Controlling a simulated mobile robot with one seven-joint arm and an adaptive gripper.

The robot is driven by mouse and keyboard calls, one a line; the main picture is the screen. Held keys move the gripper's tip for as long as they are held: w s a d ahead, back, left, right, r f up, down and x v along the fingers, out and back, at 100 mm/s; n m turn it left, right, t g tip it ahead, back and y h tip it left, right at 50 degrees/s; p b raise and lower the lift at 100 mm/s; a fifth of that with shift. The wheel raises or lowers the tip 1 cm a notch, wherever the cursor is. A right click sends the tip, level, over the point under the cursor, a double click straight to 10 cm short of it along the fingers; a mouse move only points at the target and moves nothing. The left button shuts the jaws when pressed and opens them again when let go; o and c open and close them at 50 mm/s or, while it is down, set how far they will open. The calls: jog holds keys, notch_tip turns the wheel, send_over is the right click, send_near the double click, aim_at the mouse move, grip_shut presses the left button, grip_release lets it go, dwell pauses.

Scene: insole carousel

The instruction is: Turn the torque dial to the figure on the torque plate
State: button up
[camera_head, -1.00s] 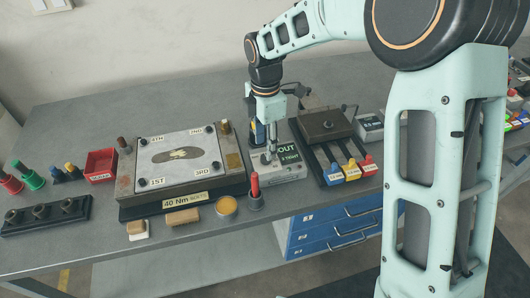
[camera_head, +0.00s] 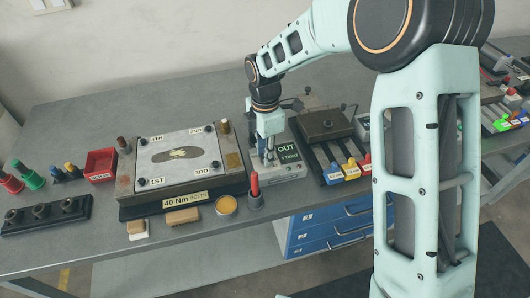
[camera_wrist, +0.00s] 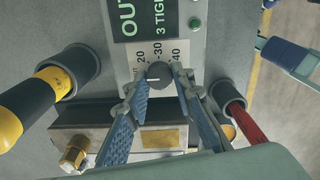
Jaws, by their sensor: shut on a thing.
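My gripper (camera_head: 267,160) is at the grey box with the OUT display (camera_head: 287,148). In the wrist view its blue fingers (camera_wrist: 160,78) are shut on the sides of the dark round torque dial (camera_wrist: 159,70). The scale around the dial reads 20, 30 and 40. A short pale mark shows on the dial's lower left in that view; which figure the dial points to I cannot tell. The torque plate (camera_head: 185,199) on the front of the insole fixture reads 40 Nm BOLTS. My fingers hide the dial in the head view.
The insole fixture (camera_head: 126,185) stands left of the box. A red-handled tool (camera_head: 254,183) stands in front. In the wrist view, a yellow-and-black tool (camera_wrist: 28,105) is at the left and a green button (camera_wrist: 194,22) is beyond the dial. A dark block fixture (camera_head: 324,122) stands right.

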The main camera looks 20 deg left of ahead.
jog(key=shift+m, duration=0.4)
grip_shut()
jog(key=m+b, duration=0.1)
jog(key=m, duration=0.4)
jog(key=shift+w+m+b, duration=0.1)
jog(key=shift+m+b, duration=0.3)
jog(key=m+b, duration=0.1)
jog(key=m, duration=0.6)
jog(key=m+b, duration=0.1)
jog(key=m, duration=0.5)
jog(key=shift+m, duration=0.3)
jog(key=m, duration=0.6)
jog(key=shift+w+m, duration=0.1)
jog(key=shift+m, duration=0.3)
jog(key=o, duration=1)
grip_release()
jog(key=shift+b, duration=0.3)
jog(key=shift+o, duration=0.2)
jog(key=shift+r, duration=0.15)
